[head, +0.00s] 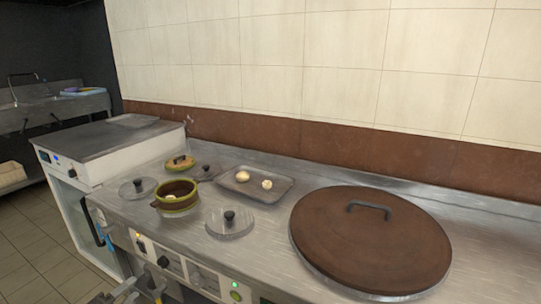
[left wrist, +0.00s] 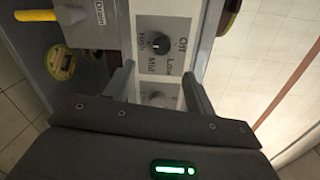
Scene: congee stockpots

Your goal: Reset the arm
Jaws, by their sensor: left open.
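My left gripper (head: 142,285) shows at the bottom edge of the head view, low in front of the stove's control panel (head: 178,266). In the left wrist view its two fingers (left wrist: 160,86) are spread apart with nothing between them. Beyond them is the panel with a black knob (left wrist: 161,45) marked Off, Low, Mid and High. I cannot tell whether the fingers touch the panel. My right gripper is in neither view.
A white cabinet (head: 75,190) and a sink (head: 40,114) stand left.

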